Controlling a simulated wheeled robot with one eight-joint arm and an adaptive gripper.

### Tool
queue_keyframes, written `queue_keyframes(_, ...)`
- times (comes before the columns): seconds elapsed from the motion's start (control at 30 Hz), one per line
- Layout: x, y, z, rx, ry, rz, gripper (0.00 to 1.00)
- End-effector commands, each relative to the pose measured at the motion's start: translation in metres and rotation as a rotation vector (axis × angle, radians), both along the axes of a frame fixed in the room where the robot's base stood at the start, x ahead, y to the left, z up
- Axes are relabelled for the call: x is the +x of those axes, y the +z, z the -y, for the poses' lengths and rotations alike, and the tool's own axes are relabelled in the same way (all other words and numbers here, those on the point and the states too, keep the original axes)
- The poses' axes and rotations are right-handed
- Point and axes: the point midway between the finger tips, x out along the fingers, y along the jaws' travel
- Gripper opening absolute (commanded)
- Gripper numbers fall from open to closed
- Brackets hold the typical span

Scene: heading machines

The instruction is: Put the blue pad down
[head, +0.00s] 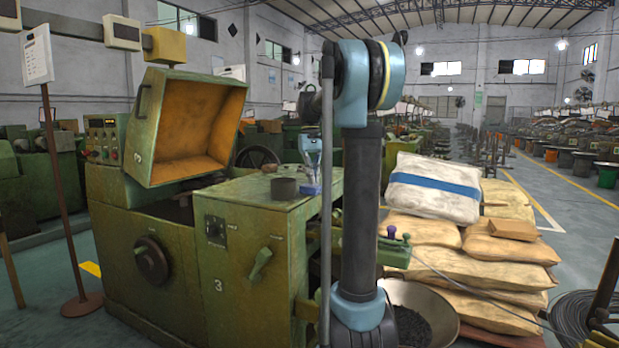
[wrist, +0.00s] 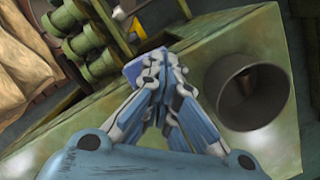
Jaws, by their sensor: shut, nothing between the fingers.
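The blue pad (head: 311,190) lies on the green top of the machine (head: 245,192), right of a dark grey round cup (head: 284,189). My gripper (head: 312,179) points down just above the pad, with its fingers shut and nothing between them. In the wrist view a corner of the blue pad (wrist: 131,70) shows beyond the closed fingertips (wrist: 155,60); the rest is hidden behind them. I cannot tell whether the fingertips touch the pad.
The grey cup also stands close to the right of my fingers in the wrist view (wrist: 249,91). An open machine hood (head: 190,125) rises to the left. Stacked sacks (head: 440,190) and a bowl of dark pieces (head: 412,325) are to the right. Bare machine top lies around the pad.

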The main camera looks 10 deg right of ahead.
Motion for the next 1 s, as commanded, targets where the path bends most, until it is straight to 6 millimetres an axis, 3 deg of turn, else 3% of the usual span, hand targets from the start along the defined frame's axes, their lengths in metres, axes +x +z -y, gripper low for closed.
queue_keyframes(0.2, 0.001, -0.011, 0.0, 0.0, 0.0, 0.0, 0.0)
queue_keyframes(0.6, 0.004, -0.013, -0.002, 0.001, 0.002, -0.002, 0.0)
queue_keyframes(1.0, 0.069, -0.018, -0.013, 0.001, 0.003, -0.003, 0.0)
